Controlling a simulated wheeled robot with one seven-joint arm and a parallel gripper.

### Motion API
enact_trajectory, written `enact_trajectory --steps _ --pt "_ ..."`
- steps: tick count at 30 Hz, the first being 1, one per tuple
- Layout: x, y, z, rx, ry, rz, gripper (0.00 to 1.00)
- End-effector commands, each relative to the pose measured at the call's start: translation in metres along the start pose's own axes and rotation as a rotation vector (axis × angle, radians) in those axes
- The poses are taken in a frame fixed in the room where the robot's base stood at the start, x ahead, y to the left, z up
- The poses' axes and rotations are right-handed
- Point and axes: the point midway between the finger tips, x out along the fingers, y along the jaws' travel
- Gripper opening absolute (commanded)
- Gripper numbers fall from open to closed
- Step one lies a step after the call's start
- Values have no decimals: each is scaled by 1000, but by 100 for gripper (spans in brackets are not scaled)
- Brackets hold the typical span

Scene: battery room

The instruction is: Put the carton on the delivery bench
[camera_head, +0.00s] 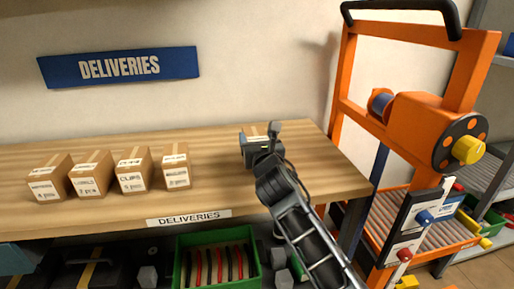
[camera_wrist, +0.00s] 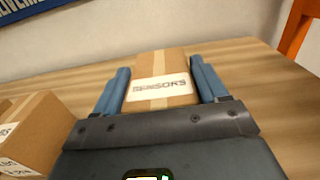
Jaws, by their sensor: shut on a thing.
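The carton (camera_wrist: 162,88) is a small brown box with a white label that seems to read "SENSORS". In the wrist view it sits between the two blue fingers of my gripper (camera_wrist: 163,88), which is shut on it. In the head view the carton (camera_head: 258,129) is mostly hidden behind my gripper (camera_head: 262,140). The delivery bench (camera_head: 225,185) is a wooden top with a "DELIVERIES" strip on its front edge. My gripper is over the bench's right half. I cannot tell whether the carton touches the top.
Several labelled cartons (camera_head: 133,171) stand in a row on the bench's left half; one carton (camera_wrist: 38,135) shows at left in the wrist view. An orange frame (camera_head: 400,120) stands right of the bench. A green crate (camera_head: 180,262) is below. Bench space around my gripper is clear.

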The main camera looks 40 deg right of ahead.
Motion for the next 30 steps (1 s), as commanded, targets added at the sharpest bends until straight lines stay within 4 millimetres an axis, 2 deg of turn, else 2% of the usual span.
enact_trajectory --steps 1,4,15,16,23,30 --pt "0 0 -10 -1 0 -1 26" --pt "0 0 -21 0 0 1 26" --pt "0 0 -23 0 -1 1 26" --pt "0 0 -24 0 0 0 74" --pt "0 0 -24 0 0 0 96" --pt "0 0 -23 0 0 0 98"
